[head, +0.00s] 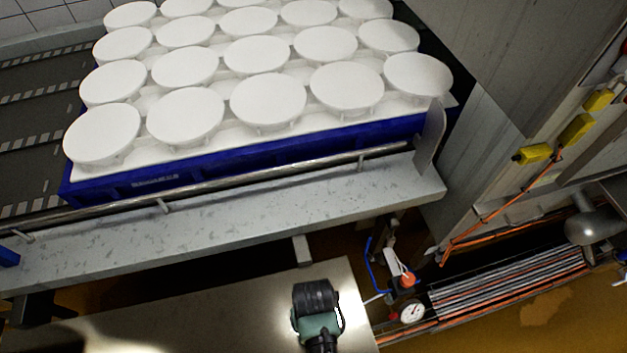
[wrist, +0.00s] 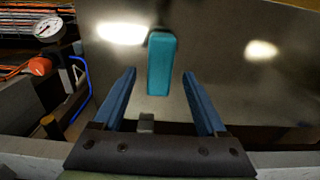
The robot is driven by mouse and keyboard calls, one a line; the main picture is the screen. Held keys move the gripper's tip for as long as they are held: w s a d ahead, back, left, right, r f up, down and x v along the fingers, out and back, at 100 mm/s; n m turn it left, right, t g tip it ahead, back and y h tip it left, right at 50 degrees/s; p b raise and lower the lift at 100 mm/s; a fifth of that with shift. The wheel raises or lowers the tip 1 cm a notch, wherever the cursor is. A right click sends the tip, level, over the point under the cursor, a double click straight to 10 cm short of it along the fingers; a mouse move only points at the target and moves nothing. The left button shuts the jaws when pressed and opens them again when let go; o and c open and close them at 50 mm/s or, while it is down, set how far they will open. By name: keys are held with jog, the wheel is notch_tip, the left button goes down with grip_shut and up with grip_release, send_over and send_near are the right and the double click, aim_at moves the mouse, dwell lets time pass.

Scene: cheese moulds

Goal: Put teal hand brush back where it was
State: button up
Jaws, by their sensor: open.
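The teal hand brush (wrist: 161,65) shows in the wrist view as an upright teal block over the shiny metal tabletop (wrist: 225,75). My gripper (wrist: 160,74) is open, with its two blue fingers spread to the left and right of the brush's lower part in the picture. A gap shows on each side, and the fingers do not grip it. I cannot tell how far the fingertips are from the brush in depth. In the head view the brush and the gripper's fingers cannot be made out. The metal tabletop also shows there (head: 215,310).
A blue crate (head: 190,180) with several white round moulds (head: 268,98) stands on the conveyor behind a rail (head: 230,182). A pressure gauge (head: 412,313), an orange-red knob (head: 407,279) and a blue hose lie right of the tabletop. The visible tabletop around the brush is clear.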

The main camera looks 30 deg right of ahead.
jog(key=w+r+n+t+h, duration=0.1)
jog(key=w+r+t, duration=0.3)
jog(key=w+r, duration=0.65)
jog(key=w+r+t+h, duration=0.1)
jog(key=w+r+t, duration=0.35)
jog(key=r, duration=1.05)
jog(key=w+r+n+t+h, duration=0.1)
jog(key=w+r+t, duration=0.3)
jog(key=w+r, duration=0.7)
jog(key=s+a+r+t+y, duration=0.1)
jog(key=s+a+r+t, duration=0.2)
jog(key=r, duration=1)
jog(key=a+r+t, duration=0.2)
jog(key=r+t, duration=0.3)
jog(key=r, duration=0.9)
jog(key=s+a+r+t+y, duration=0.1)
jog(key=s+a+r+t, duration=0.1)
jog(key=s+r, duration=0.4)
jog(key=s+a+r+n+t+y, duration=0.1)
jog(key=s+r+t, duration=0.4)
jog(key=r, duration=0.6)
jog(key=shift+s+a+r+p, duration=0.3)
jog(key=shift+s+a+p, duration=0.15)
jog(key=shift+a, duration=0.35)
